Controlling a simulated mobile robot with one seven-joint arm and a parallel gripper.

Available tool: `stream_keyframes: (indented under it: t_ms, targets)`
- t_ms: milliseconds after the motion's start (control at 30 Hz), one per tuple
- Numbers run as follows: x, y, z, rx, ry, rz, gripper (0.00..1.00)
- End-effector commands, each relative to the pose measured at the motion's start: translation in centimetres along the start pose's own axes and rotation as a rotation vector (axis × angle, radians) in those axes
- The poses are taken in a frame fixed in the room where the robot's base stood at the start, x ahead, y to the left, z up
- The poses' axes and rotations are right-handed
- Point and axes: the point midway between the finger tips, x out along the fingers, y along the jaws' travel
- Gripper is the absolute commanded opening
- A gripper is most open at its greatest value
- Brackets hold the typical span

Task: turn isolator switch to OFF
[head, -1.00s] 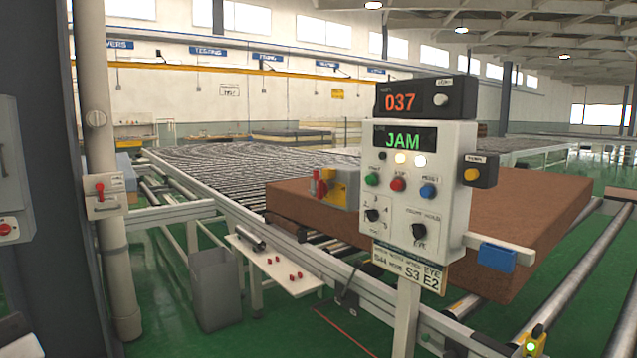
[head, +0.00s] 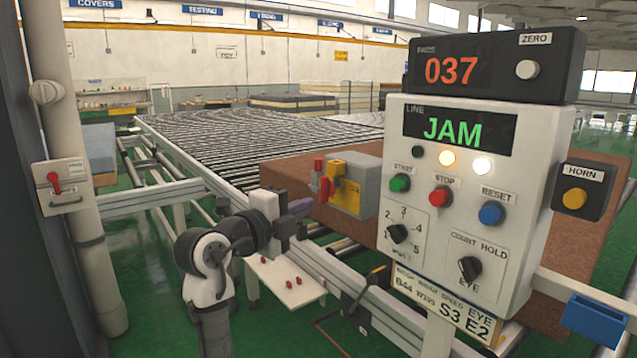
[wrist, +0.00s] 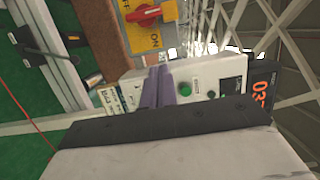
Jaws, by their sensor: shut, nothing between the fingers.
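A grey box with a yellow plate (head: 346,194) and a red handle (head: 327,188) stands by the brown mattress (head: 280,176). In the wrist view the red rotary handle (wrist: 143,14) sits on the yellow plate (wrist: 166,12) at the top, with ON lettering below it; I cannot tell which mark it points to. My gripper (head: 302,207) is shut and empty, its purple fingers just left of and below the box, apart from the handle. The fingers (wrist: 158,88) also show in the wrist view. Another red switch (head: 54,183) is on a box on the left pole.
A control panel (head: 400,270) showing JAM stands close on the right, with several buttons and knobs. A roller conveyor (head: 215,140) runs behind. A white shelf (head: 270,285) with small red pieces lies below my gripper. A blue holder (head: 595,322) juts out at lower right.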

Motion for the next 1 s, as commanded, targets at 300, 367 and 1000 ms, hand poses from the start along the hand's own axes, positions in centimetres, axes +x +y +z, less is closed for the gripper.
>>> stream_keyframes:
  t_ms: [300,367,1000]
  targets:
    - [4.4,-0.2,-0.3,0.006,0.011,0.009,0.00]
    - [5.7,-0.2,-0.3,0.006,0.011,0.009,0.00]
    - [11.0,0.0,3.7,0.008,0.005,0.005,0.00]
